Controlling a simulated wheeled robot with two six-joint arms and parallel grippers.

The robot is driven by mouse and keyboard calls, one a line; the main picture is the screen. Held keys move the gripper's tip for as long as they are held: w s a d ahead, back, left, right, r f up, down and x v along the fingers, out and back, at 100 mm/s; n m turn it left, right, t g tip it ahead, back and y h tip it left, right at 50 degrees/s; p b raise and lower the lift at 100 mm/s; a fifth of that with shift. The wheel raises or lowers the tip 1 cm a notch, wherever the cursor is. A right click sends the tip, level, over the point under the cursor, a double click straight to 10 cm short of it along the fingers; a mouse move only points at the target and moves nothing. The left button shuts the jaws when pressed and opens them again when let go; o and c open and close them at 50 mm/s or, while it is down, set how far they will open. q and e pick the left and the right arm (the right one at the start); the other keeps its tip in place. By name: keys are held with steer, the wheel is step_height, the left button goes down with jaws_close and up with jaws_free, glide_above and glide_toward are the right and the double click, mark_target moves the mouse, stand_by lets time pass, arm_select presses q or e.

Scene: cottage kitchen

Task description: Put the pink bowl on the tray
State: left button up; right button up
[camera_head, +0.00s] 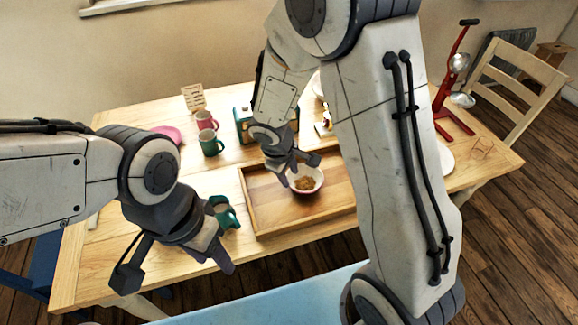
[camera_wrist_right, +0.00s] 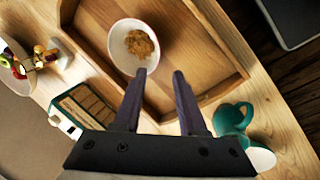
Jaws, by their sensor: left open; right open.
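The pink bowl (camera_head: 306,187), white inside with brown food in it, sits upright inside the wooden tray (camera_head: 262,214), towards its left half. It also shows in the right wrist view (camera_wrist_right: 122,36), on the floor of the tray (camera_wrist_right: 186,32). My right gripper (camera_head: 300,166) is open and empty at the bowl's far rim. In the right wrist view its fingertips (camera_wrist_right: 159,73) are just off the rim, with one tip close to the edge; I cannot tell whether it touches. My left gripper (camera_head: 212,256) is open over the table's front edge, left of the tray.
A teal mug (camera_head: 226,213) stands left of the tray, close to my left gripper. Another green mug (camera_head: 210,143), a pink mug (camera_head: 206,120) and a pink item (camera_head: 168,133) stand further back. A teal box (camera_head: 243,122) is behind the tray. The tray's right part is clear.

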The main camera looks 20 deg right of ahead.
steer(key=s+a+r+y, duration=0.1)
steer(key=s+a+r, duration=0.2)
steer(key=s, duration=0.4)
steer(key=s+a+r+g+y, duration=0.1)
steer(key=s+a+r, duration=0.2)
steer(key=s+r, duration=0.2)
steer(key=s+a+r+g+y, duration=0.1)
steer(key=s+a+r, duration=0.2)
steer(key=s, duration=0.7)
step_height(320, 180, up, 2)
steer(key=shift+s+a+r+m+y, duration=0.1)
steer(key=shift+s+a+m+y, duration=0.2)
steer(key=shift+s+a+m, duration=0.1)
